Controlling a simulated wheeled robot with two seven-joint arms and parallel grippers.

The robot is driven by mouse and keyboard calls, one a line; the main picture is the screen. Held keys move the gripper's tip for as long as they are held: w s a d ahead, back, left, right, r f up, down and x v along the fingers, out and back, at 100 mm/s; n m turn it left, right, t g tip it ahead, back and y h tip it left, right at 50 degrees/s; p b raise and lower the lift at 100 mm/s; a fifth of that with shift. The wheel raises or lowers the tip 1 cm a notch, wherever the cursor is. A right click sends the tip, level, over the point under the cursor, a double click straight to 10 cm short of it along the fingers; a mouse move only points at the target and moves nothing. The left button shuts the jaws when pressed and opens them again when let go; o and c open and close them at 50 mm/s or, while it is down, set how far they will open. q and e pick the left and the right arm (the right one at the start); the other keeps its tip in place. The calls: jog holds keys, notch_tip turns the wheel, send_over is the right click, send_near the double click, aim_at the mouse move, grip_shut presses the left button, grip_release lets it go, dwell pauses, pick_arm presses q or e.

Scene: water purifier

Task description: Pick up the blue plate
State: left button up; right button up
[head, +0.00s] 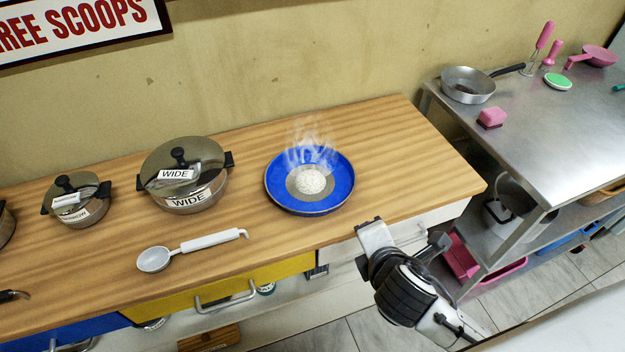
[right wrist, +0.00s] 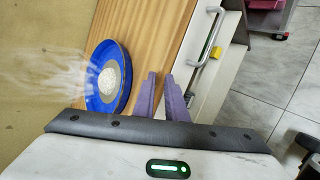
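The blue plate (head: 339,193) sits flat near the right part of the wooden counter, with a grey centre and a steaming white mound of what looks like rice (head: 311,181). It also shows in the right wrist view (right wrist: 122,92), left of the fingers. My right gripper (head: 375,234) is at the counter's front edge, to the lower right of the plate and apart from it. In the right wrist view its two purple fingers (right wrist: 161,92) have a narrow gap between them and hold nothing. My left gripper is not in view.
A lidded pot marked WIDE (head: 187,195) stands left of the plate, with a smaller lidded pot (head: 77,208) farther left. A white-handled ladle (head: 190,249) lies in front. Drawers with handles (head: 226,297) are below the counter edge. Counter right of the plate is clear.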

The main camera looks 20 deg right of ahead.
aim_at(351, 178)
jog(key=w+r+n+t, duration=0.1)
jog(key=w+n, duration=0.1)
jog(key=n, duration=0.1)
jog(key=w+r+n+t, duration=0.1)
jog(key=w+n, duration=0.1)
jog(key=n, duration=0.1)
jog(key=w+r+n+t, duration=0.1)
jog(key=w+n, duration=0.1)
jog(key=n, duration=0.1)
jog(key=shift+d+r+n+h, duration=0.15)
jog(key=shift+r+n+h, duration=0.15)
jog(key=shift+n, duration=0.1)
jog(key=shift+w+n+t, duration=0.3)
jog(key=x, duration=0.3)
jog(key=shift+w+d+f, duration=0.1)
jog(key=shift+w, duration=0.2)
jog(key=shift+f+x, duration=0.1)
jog(key=shift+x, duration=1.45)
jog(key=shift+f+x, duration=0.15)
jog(key=shift+x, duration=1.4)
jog(key=shift+c, duration=0.5)
grip_shut()
jog(key=shift+a, duration=0.25)
jog(key=shift+r, duration=0.15)
